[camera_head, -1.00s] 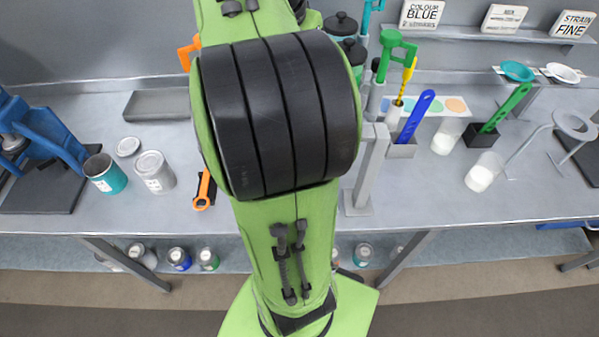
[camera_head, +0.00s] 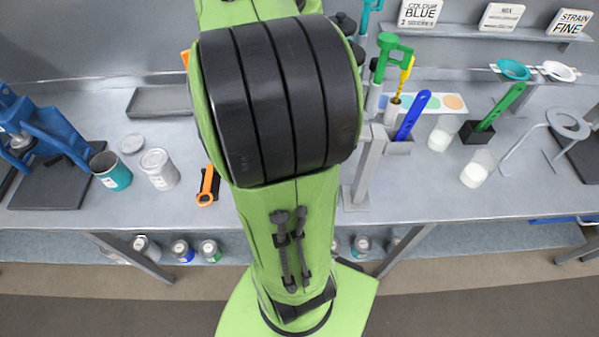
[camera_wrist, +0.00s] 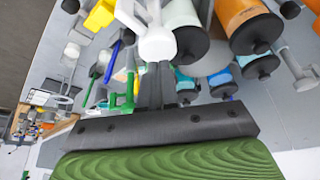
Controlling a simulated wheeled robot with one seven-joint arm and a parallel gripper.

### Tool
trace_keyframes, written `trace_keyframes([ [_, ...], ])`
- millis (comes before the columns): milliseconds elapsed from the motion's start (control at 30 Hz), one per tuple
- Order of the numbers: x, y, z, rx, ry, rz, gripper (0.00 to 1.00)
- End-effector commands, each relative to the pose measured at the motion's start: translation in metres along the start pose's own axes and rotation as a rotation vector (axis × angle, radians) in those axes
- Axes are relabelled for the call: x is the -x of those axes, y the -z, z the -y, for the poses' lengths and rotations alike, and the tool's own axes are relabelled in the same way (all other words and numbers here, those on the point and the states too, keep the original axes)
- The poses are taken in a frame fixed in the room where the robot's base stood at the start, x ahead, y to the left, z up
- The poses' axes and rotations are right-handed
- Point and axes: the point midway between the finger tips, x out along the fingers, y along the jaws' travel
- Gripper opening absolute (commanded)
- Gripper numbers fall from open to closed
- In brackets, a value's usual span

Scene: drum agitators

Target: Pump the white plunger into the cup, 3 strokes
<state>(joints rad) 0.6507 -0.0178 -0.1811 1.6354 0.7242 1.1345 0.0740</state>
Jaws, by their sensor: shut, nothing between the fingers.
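In the wrist view my gripper (camera_wrist: 158,84) is shut and empty, its dark fingers pressed together. A white part (camera_wrist: 158,43), apparently the white plunger's handle, is just beyond the fingertips. I cannot tell whether they touch it. The cup under the plunger cannot be made out. In the head view my green and black arm covers the middle of the bench and hides my gripper, the white plunger and its cup.
The grey bench (camera_head: 270,205) holds a teal can (camera_head: 111,171) and a blue press (camera_head: 40,135) at left. A green-handled plunger (camera_head: 390,55), a blue spatula (camera_head: 412,115) and beakers (camera_head: 478,168) stand right. Black-lidded jars (camera_wrist: 248,28) crowd the wrist view.

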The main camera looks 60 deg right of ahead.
Motion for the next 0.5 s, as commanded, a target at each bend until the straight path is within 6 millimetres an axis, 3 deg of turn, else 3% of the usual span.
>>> trace_keyframes([
  [500,-0.019,-0.008,0.000,0.000,0.000,0.000,0.00],
])
